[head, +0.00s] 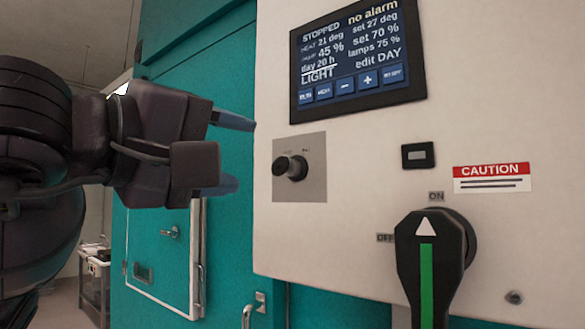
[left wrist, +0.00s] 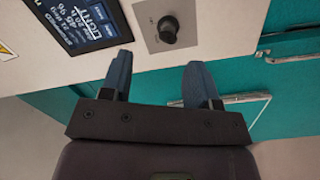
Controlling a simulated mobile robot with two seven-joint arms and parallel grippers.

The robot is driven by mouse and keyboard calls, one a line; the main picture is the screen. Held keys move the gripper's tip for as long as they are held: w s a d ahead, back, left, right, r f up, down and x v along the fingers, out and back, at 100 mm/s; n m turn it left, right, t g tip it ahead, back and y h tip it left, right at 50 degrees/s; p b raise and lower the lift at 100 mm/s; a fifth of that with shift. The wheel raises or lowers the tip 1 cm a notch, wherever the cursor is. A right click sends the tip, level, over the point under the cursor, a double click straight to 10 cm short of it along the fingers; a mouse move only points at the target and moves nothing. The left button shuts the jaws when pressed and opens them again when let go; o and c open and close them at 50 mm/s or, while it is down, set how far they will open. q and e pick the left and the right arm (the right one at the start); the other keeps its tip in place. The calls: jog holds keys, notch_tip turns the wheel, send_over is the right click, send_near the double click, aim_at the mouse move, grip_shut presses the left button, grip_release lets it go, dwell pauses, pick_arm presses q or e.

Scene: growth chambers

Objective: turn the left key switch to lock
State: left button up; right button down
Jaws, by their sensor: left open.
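The key switch (head: 290,168) is a small black knob on a grey square plate at the left of the white panel, below the screen. The tiny marks on its plate are too small to read. It also shows in the left wrist view (left wrist: 168,30), beyond the fingertips. My left gripper (head: 243,155) comes in from the left, just left of the switch. In the left wrist view the two blue-grey fingers (left wrist: 158,65) are apart with nothing between them, and the knob stands clear ahead of them. My right gripper is not in view.
The screen (head: 349,55) reads STOPPED, no alarm. A large black rotary handle (head: 427,265) with a green stripe points toward ON. A small black rocker (head: 418,156) and a CAUTION label (head: 492,178) sit nearby. A teal door (head: 225,240) stands left of the panel.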

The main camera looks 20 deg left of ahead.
aim_at(272, 165)
pick_arm(q)
jog(key=shift+y, duration=0.6)
jog(key=p+x, duration=0.1)
jog(key=x, duration=0.2)
jog(key=a+p+x, duration=0.1)
jog(key=p+x, duration=0.1)
jog(key=x, duration=0.1)
jog(key=p+x, duration=0.2)
jog(key=x, duration=0.1)
jog(key=shift+w+a+f, duration=0.1)
jog(key=shift+w+a, duration=0.15)
jog(key=shift+w, duration=0.05)
jog(key=shift+w+d, duration=0.25)
jog(key=shift+w, duration=0.35)
jog(key=shift+c, duration=1.2)
jog(key=c, duration=0.7)
